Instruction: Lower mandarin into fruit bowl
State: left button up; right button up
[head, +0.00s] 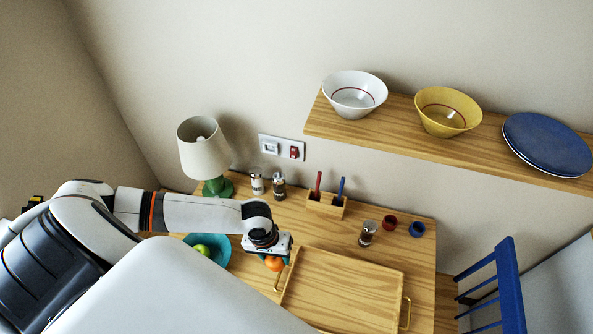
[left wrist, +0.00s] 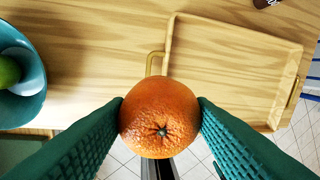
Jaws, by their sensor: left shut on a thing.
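An orange mandarin (left wrist: 160,117) is held between the two green fingers of my left gripper (left wrist: 161,115) in the left wrist view. In the head view the mandarin (head: 274,263) shows just below my left gripper (head: 272,258), partly hidden by it. The teal fruit bowl (head: 217,244) stands on the table to the left of the gripper, with a green fruit (head: 202,250) in it. The bowl (left wrist: 38,88) also shows at the left edge of the left wrist view. The mandarin is apart from the bowl. My right gripper is not in view.
A wooden tray (head: 312,257) with brass handles lies right of the mandarin. A lamp (head: 205,150), two shakers (head: 278,186), a pen holder (head: 326,206), a jar (head: 367,233) and two small cups (head: 416,229) stand on the table. A shelf (head: 390,125) with bowls and plates is above.

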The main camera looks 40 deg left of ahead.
pick_arm(q)
jog(key=s+a+f, duration=0.2)
jog(key=s+a, duration=0.1)
jog(key=a, duration=0.7)
jog(key=s+a+f+b, duration=0.1)
jog(key=s+a, duration=0.3)
jog(key=a, duration=0.6)
jog(key=shift+f, duration=0.35)
jog(key=shift+f, duration=0.1)
jog(key=shift+a+f+b, duration=0.1)
jog(key=shift+f+b, duration=1.95)
jog(key=shift+f, duration=0.6)
jog(key=shift+f, duration=0.2)
jog(key=o, duration=1.1)
jog(key=shift+c, duration=0.2)
jog(key=shift+s, duration=0.1)
